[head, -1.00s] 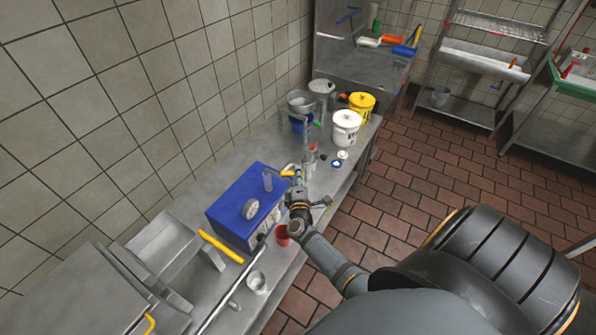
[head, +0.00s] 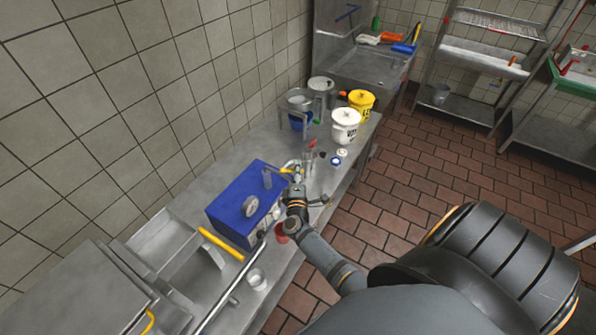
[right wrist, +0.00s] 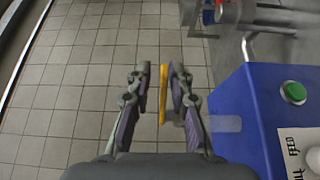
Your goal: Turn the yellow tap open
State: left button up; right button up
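The yellow tap handle (head: 287,171) shows as a small yellow bar beside the blue box (head: 240,200) on the steel counter. In the right wrist view the yellow handle (right wrist: 163,92) stands lengthwise between the fingers of my right gripper (right wrist: 159,78). The fingers are apart, with a clear gap to the left finger; the handle is close to the right finger, and I cannot tell whether they touch. In the head view my right gripper (head: 296,174) is at the handle and partly hides it. The tap's body is mostly hidden. My left gripper is not in view.
The blue box has a green button (right wrist: 294,92). A red cup (head: 280,234) stands close to my right arm, and a clear cup (head: 257,279) is nearer. White (head: 345,127) and yellow (head: 361,103) buckets stand farther back. Tiled wall borders the counter's left.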

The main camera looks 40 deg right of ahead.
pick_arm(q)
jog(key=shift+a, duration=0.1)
pick_arm(e)
jog(key=shift+s+f, duration=0.1)
jog(key=shift+f, duration=0.25)
